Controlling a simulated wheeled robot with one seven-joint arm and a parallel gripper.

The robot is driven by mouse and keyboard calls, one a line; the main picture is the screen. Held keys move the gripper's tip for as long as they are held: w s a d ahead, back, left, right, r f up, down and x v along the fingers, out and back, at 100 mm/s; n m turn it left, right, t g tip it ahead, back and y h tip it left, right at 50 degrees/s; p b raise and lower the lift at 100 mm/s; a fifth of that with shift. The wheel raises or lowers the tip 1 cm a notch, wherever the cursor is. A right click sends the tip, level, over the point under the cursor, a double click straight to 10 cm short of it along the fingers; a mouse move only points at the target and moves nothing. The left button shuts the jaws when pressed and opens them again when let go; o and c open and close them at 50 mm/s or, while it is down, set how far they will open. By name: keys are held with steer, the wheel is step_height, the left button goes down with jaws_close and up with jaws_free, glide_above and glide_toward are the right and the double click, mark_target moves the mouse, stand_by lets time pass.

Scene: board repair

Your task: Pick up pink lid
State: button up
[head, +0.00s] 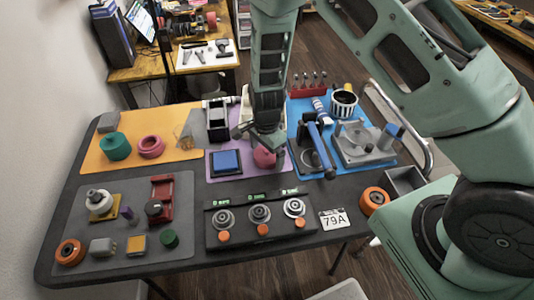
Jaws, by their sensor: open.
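A round pink thing (264,157), which looks like the pink lid, sits on the purple mat (222,169), right of a blue square block. My gripper (262,143) is open, pointing down, just above or around this pink thing and hiding its upper part. I cannot tell whether the fingers touch it. A second pink round piece (151,146), with a dark hollow in its top, sits on the orange mat (180,119) at the left, apart from my gripper.
A blue square block (226,161) lies close left of my gripper. A blue clamp-like tool (318,147) stands close right. A black panel with knobs (240,235) lies in front. A teal pot (115,146) is at the left. Bare table shows between mats.

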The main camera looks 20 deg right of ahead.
steer(key=shift+f, duration=0.15)
steer(key=c, duration=1)
